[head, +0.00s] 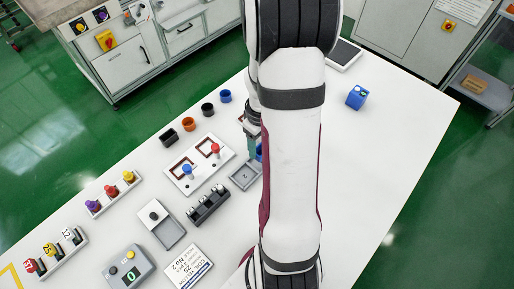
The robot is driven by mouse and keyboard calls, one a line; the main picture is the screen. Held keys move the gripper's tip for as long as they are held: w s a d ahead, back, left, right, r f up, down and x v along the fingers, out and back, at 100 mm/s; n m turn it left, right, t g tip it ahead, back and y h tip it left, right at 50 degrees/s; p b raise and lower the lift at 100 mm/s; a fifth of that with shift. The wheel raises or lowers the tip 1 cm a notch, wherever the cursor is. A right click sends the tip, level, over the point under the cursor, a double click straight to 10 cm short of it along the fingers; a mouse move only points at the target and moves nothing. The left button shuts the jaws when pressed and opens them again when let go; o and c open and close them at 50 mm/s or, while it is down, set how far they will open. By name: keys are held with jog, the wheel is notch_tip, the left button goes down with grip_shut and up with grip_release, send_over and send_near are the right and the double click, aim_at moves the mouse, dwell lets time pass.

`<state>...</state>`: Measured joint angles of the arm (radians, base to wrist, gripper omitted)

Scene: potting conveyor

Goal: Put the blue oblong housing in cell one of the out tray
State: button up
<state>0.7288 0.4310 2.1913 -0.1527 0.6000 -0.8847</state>
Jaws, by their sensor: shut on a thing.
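My gripper (254,141) shows only in part at the left edge of my arm, which hides most of it. A small piece of a blue thing, seemingly the blue oblong housing (260,152), shows at its jaws, over or just behind the tray; its shape and height are unclear. The grey out tray (233,182) lies just below and left of the gripper. Its visible cell is marked 2 and looks empty. The rest of the tray, including any cell one, is hidden behind my arm.
Black, orange and blue cups (225,96) stand in a row behind a white plate (184,181) with red and blue knobs. A dark rack (208,206) stands close left of the tray. A blue box (357,97) stands at right.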

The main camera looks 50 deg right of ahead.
jog(key=shift+w+a+f, duration=0.1)
jog(key=shift+w+f, duration=0.05)
jog(key=shift+f, duration=0.95)
jog(key=shift+w+f, duration=0.15)
jog(key=shift+f, duration=0.95)
jog(key=shift+f, duration=0.1)
jog(key=o, duration=1)
jog(key=shift+o, duration=0.2)
notch_tip(320, 180, up, 12)
jog(key=shift+r, duration=0.2)
jog(key=s+a+r+m, duration=0.2)
jog(key=s+a, duration=0.1)
jog(key=a, duration=0.5)
jog(key=s+a+r+m+y, duration=0.1)
jog(key=s+a+r, duration=0.2)
jog(key=a, duration=0.5)
jog(key=s+a+r+m, duration=0.2)
jog(key=s+a, duration=0.3)
jog(key=a, duration=0.3)
jog(key=shift+s+a+r+m+y, duration=0.15)
jog(key=shift+s+a+m+y, duration=0.15)
jog(key=shift+y, duration=0.1)
